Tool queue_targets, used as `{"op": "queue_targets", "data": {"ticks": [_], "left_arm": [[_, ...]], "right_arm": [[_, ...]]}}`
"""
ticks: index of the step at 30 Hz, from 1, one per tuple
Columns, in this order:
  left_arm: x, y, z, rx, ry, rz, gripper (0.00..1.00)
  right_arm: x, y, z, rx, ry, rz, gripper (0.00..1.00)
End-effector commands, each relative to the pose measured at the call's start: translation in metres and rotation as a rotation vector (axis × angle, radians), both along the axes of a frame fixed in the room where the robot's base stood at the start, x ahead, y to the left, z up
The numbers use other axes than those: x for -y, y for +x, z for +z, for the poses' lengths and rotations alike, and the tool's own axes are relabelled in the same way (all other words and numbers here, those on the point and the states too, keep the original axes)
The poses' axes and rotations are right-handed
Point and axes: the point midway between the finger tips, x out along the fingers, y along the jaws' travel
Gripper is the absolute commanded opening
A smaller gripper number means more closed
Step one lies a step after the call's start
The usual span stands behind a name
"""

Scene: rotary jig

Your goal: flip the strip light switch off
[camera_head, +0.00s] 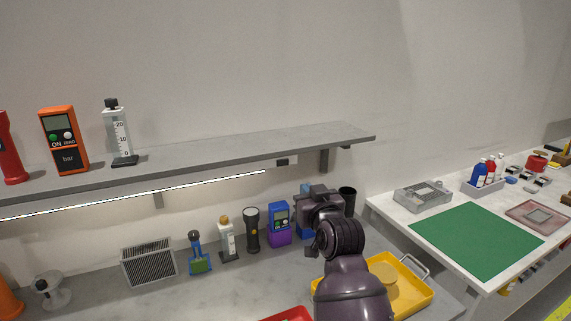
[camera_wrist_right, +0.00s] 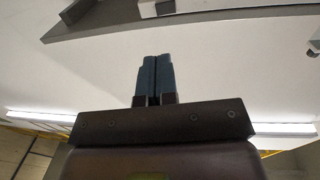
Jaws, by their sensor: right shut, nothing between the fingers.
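The strip light (camera_head: 150,193) is a thin bright line, lit, along the underside of the grey shelf in the head view. A small dark switch box (camera_head: 283,162) sits on a pale plate under the shelf, just right of the light's end. A pale box with a dark face (camera_wrist_right: 157,8), probably this switch, shows at the top of the right wrist view. My right gripper (camera_head: 318,199) is below and right of the switch, apart from it. Its blue fingers (camera_wrist_right: 154,80) are together and empty, pointing towards that box. My left gripper is out of view.
The shelf (camera_head: 240,148) and its bracket (camera_head: 324,160) overhang the bench. Below stand a black torch (camera_head: 252,230), a blue and purple meter (camera_head: 279,223) and a yellow tray (camera_head: 415,299). A side table with a green mat (camera_head: 477,239) is at right.

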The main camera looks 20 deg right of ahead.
Motion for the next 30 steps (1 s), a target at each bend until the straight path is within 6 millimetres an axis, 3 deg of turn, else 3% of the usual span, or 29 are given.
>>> {"op": "queue_targets", "data": {"ticks": [14,30], "left_arm": [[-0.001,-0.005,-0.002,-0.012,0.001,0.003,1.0],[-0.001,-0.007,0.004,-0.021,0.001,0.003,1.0]], "right_arm": [[0.001,0.008,0.001,0.0,0.0,0.0,0.0],[0.011,0.088,0.001,-0.001,0.0,0.0,0.0]]}}
